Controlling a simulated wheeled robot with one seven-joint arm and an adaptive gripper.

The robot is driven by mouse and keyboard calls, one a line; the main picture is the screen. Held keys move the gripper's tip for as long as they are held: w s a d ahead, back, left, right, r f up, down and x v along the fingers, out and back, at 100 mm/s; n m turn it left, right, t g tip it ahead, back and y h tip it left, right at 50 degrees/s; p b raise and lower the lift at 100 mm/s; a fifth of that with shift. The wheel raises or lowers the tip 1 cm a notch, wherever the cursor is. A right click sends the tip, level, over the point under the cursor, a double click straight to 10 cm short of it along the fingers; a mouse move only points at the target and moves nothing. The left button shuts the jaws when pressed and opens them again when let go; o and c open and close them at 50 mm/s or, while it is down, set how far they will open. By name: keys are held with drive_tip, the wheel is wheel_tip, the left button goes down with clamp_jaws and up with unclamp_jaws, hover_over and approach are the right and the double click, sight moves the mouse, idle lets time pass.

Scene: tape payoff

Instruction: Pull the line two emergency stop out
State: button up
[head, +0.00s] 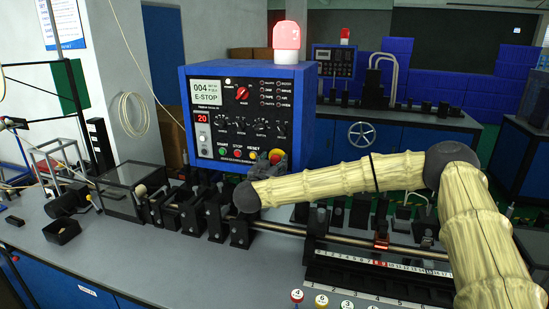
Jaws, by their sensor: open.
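A blue control box with a black panel (253,100) stands on the bench in the head view. A red and yellow emergency stop button (277,154) is at the panel's lower right. My gripper (276,164) is open, right at this button and partly covering it from below and in front. I cannot tell whether the fingers touch the button. I see no "line two" label that I can read.
A lit red beacon (286,42) tops the box. A second blue control box (334,62) with a beacon stands on a bench behind. Black roller stands (215,215) and a steel shaft (345,242) occupy the near bench. The bench's front left is mostly clear.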

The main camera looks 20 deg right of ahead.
drive_tip(key=shift+w+d, duration=0.4)
drive_tip(key=shift+w, duration=0.2)
